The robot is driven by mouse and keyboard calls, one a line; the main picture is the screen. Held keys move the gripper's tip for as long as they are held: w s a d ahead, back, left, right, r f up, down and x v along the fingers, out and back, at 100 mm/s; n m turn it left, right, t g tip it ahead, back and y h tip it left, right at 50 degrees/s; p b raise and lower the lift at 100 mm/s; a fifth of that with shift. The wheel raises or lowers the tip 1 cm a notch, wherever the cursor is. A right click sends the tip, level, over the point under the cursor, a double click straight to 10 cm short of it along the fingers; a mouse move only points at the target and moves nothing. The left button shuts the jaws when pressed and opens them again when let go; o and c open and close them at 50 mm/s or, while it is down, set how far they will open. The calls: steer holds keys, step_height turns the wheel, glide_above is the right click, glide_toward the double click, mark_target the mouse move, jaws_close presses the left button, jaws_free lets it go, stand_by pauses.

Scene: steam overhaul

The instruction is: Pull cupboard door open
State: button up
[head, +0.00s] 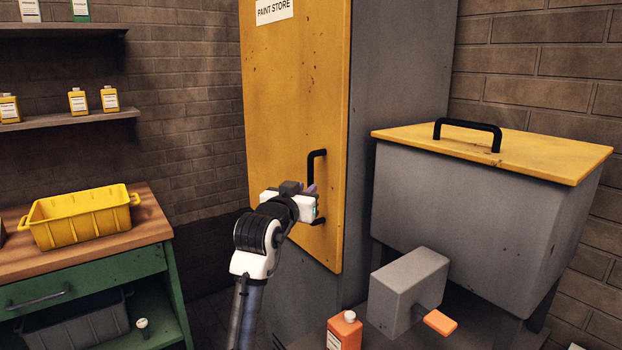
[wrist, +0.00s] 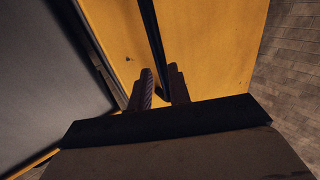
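The cupboard is tall and grey, with a yellow door (head: 290,85) labelled "PAINT STORE"; the door looks closed or nearly so. Its black upright bar handle (head: 313,160) sits low near the door's right edge. My gripper (head: 312,192) is at the lower half of this handle and hides part of it. In the wrist view, the handle (wrist: 151,35) runs down between the two fingers of my gripper (wrist: 160,80). The fingers stand apart, with a narrow strip of yellow door showing beside the bar. Contact with the bar is not clear.
A grey bin (head: 465,205) with a yellow lid stands close right of the cupboard. A grey block with an orange tip (head: 408,290) and an orange bottle (head: 344,331) are in front. A green workbench (head: 90,265) with a yellow crate (head: 82,221) is at left.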

steer(key=p+x, duration=0.1)
steer(key=x, duration=0.4)
jaws_close()
